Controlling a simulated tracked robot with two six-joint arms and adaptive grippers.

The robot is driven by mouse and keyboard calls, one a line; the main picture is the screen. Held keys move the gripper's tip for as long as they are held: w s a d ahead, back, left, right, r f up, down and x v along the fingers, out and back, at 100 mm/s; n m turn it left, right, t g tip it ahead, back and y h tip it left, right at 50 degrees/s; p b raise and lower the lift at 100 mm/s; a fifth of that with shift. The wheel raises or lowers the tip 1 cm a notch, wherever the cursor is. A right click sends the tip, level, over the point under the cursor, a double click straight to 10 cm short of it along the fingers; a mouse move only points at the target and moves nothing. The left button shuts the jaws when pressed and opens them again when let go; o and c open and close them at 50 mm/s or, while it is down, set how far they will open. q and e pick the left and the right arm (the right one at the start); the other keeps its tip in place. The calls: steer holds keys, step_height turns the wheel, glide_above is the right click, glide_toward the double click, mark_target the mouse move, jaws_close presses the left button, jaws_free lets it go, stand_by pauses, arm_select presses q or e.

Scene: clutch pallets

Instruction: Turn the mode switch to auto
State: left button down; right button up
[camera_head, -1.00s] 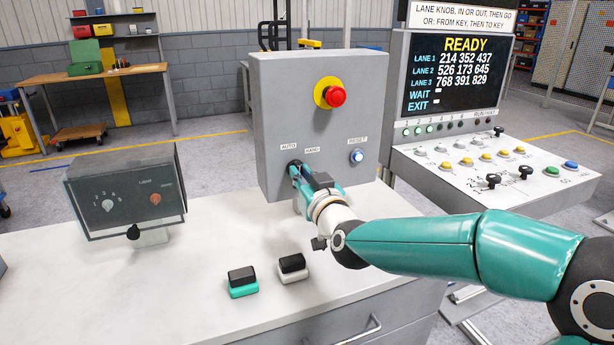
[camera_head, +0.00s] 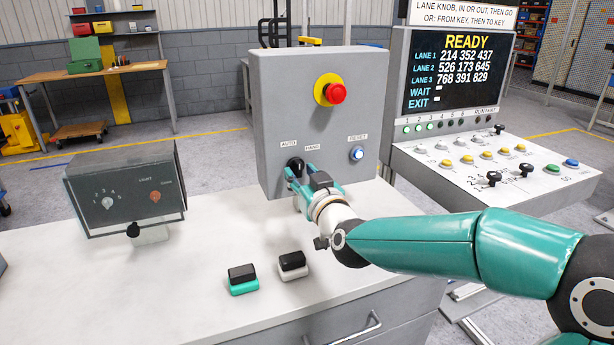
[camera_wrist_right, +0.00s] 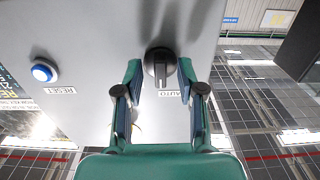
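The mode switch (camera_head: 295,164) is a black rotary knob low on the grey box's front, below the AUTO and HAND labels. In the right wrist view the knob (camera_wrist_right: 160,66) has its grip bar nearly upright in the picture, its lower end towards the AUTO label (camera_wrist_right: 169,94). My right gripper (camera_head: 300,174) is in front of the knob. In the wrist view its fingers (camera_wrist_right: 159,78) are spread to either side of the bar, with gaps and no visible contact. The HAND label is not visible there. My left gripper is out of view.
On the same box are a red emergency button (camera_head: 336,94) and a lit RESET button (camera_head: 357,154). A small dark panel (camera_head: 125,190) stands left on the white bench (camera_head: 190,280). Two small blocks lie in front. A console (camera_head: 490,160) stands at right.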

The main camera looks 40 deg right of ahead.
steer(key=v, duration=1.2)
steer(key=shift+f, duration=0.15)
